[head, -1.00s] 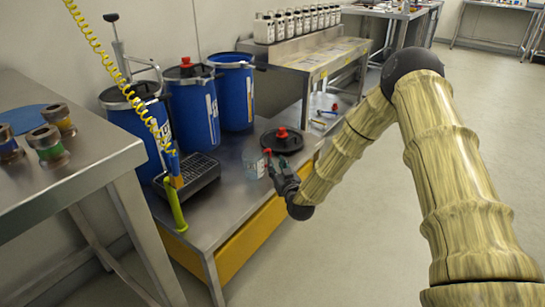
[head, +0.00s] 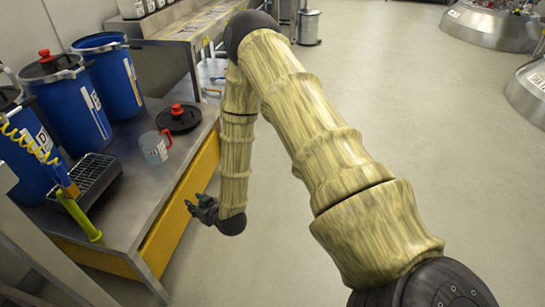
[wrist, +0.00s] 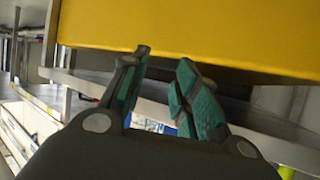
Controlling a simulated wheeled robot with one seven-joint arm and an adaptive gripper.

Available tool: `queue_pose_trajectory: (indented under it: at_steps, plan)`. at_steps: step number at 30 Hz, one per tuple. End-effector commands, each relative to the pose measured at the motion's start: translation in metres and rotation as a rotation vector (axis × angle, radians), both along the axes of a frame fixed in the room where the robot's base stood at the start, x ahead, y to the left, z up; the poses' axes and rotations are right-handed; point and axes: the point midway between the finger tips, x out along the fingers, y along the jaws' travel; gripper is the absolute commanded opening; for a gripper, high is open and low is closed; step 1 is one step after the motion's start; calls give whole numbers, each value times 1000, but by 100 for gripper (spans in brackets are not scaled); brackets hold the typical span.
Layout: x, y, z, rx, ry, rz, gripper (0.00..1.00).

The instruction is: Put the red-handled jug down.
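The red-handled jug (head: 155,147) is clear, with a marking on its side. It stands upright on the steel bench (head: 137,194), near the bench's right-hand edge, with its red handle facing right. My gripper (head: 192,205) is apart from the jug, beyond the bench edge and beside the yellow panel (head: 182,208) under the top. In the wrist view my gripper (wrist: 163,60) has its two fingers spread with nothing between them. The yellow panel fills the top of that view, and the jug does not show there.
A black lid with a red knob (head: 179,118) lies just behind the jug. Blue drums (head: 70,107) stand along the wall side. A black grated tray (head: 93,177) and a yellow coiled hose (head: 27,141) are left of the jug. Open floor (head: 440,130) lies to the right.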

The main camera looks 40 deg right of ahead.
Motion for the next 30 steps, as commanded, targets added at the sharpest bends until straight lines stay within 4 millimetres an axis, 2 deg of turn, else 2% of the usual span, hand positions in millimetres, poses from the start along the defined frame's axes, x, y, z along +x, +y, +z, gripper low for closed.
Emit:
queue_pose_trajectory:
  at_steps: [1, 3, 5, 9, 12, 15, 16, 18, 21, 24, 30]
  plan:
    - [-30, 7, -24, 0, 92, 13, 30]
    - [-73, 14, -52, 1, 221, 22, 30]
    - [-113, 18, -75, 0, 339, 24, 30]
    - [-214, 20, -113, -13, 608, 14, 30]
    - [-284, 15, -127, -32, 789, -6, 30]
    - [-343, 9, -131, -52, 935, -31, 30]
    - [-357, 7, -131, -58, 972, -38, 30]
    - [-384, 4, -130, -69, 1038, -54, 30]
    - [-408, 2, -127, -81, 1097, -69, 30]
    - [-415, 1, -126, -83, 1117, -76, 30]
    - [-415, 1, -127, -83, 1117, -76, 30]
